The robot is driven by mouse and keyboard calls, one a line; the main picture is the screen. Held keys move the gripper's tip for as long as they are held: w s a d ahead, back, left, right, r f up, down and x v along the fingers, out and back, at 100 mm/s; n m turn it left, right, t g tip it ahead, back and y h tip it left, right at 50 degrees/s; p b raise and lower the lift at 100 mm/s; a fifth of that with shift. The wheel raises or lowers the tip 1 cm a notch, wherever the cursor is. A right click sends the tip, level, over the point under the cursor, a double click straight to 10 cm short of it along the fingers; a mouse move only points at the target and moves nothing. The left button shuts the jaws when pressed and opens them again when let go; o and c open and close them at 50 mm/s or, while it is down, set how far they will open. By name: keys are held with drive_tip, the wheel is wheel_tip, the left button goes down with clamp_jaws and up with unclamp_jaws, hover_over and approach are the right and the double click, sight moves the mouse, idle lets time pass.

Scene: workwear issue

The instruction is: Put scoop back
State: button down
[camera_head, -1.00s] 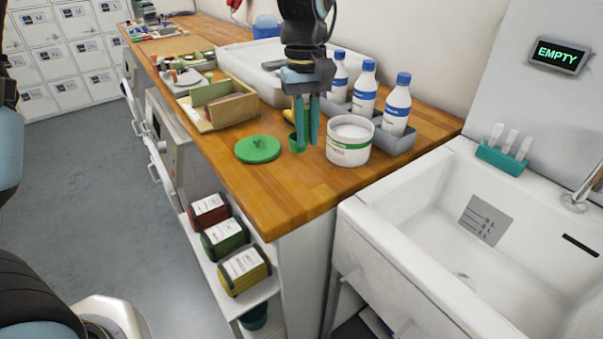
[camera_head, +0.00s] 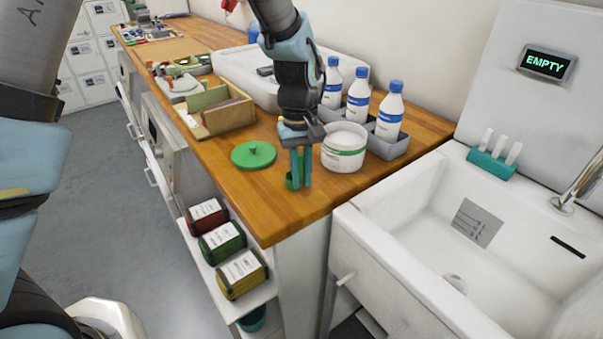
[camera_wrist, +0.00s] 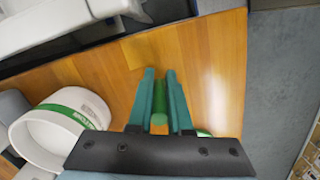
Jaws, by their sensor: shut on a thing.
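My gripper (camera_head: 300,170) is shut on a green scoop (camera_head: 291,182), low over the wooden counter in front of the white tub. In the wrist view the scoop (camera_wrist: 160,98) shows as a green piece between my teal fingers. I cannot tell whether it touches the counter. The white tub (camera_head: 343,149) with a green band stands just right of my gripper. In the wrist view the tub (camera_wrist: 55,125) is at the left. The green lid (camera_head: 254,154) with a knob lies on the counter, left of my gripper.
White bottles (camera_head: 388,112) with blue caps stand in a grey holder behind the tub. A wooden box (camera_head: 222,112) is behind the lid. The white sink (camera_head: 440,235) is at right. The counter's front corner (camera_head: 270,222) is bare.

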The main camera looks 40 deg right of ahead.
drive_tip(key=c, duration=0.8)
unclamp_jaws()
drive_tip(key=shift+c, duration=0.2)
drive_tip(key=r, duration=0.4)
drive_tip(key=r+b, duration=0.1)
drive_tip(key=r, duration=0.3)
drive_tip(key=w+r+b, duration=0.1)
drive_tip(key=r, duration=0.3)
drive_tip(key=shift+d+r, duration=0.1)
drive_tip(key=shift+d, duration=0.15)
drive_tip(key=shift+w, duration=0.15)
drive_tip(key=w+a+f+n+t, duration=0.1)
drive_tip(key=w+a+f, duration=0.1)
drive_tip(key=w+a, duration=0.65)
drive_tip(key=w+a+f+n, duration=0.1)
drive_tip(key=w+a, duration=0.4)
drive_tip(key=a, duration=0.7)
drive_tip(key=s+a+f+t, duration=0.1)
drive_tip(key=a, duration=0.9)
drive_tip(key=s+a+f+n, duration=0.1)
drive_tip(key=a+f, duration=0.1)
drive_tip(key=a, duration=0.8)
drive_tip(key=shift+s+a+t+h, duration=0.2)
drive_tip(key=shift+a+t+h, duration=0.1)
drive_tip(key=shift+t, duration=0.1)
